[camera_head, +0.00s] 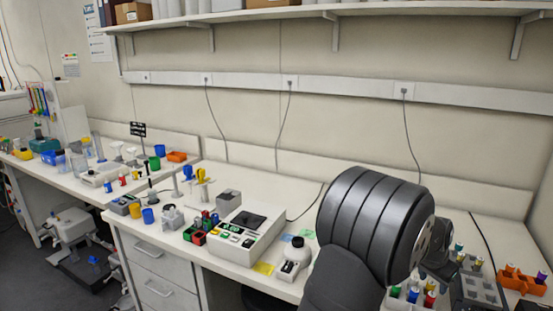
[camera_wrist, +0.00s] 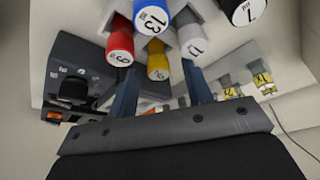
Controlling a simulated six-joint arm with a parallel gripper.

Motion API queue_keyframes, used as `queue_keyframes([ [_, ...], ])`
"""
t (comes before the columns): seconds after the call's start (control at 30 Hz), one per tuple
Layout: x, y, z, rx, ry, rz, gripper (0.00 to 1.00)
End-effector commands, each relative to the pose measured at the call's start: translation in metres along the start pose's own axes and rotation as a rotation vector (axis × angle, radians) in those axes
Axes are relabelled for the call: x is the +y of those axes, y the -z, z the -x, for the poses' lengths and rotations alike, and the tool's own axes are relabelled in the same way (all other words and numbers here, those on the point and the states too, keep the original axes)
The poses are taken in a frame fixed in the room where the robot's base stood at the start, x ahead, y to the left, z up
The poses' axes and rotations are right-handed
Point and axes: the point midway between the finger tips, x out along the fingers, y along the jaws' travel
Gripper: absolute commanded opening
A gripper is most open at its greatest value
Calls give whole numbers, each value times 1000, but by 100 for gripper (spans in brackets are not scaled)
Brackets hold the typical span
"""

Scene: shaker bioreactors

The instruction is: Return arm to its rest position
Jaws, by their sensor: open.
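My arm fills the right part of the head view as large dark links, and my gripper is hidden there behind or beyond them. In the wrist view my gripper (camera_wrist: 160,82) shows two blue-grey fingers spread apart, with nothing clearly held between them. I cannot tell the exact gap between the fingers and the caps.
In the head view, capped tubes (camera_head: 430,299), a grey rack (camera_head: 478,292) and an orange rack (camera_head: 522,283) stand near my arm at the right. A white instrument (camera_head: 240,250) and a small round-topped device (camera_head: 295,258) stand left of it. A shelf (camera_head: 330,15) runs above.

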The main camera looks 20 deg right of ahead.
Motion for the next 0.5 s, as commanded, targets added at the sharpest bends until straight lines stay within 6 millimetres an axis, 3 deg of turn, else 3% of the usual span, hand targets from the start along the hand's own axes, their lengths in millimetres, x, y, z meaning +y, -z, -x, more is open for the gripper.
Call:
queue_keyframes([
  [0.17,0,-4,-9,0,0,1,46],
  [0.5,0,-3,-7,1,0,1,46],
])
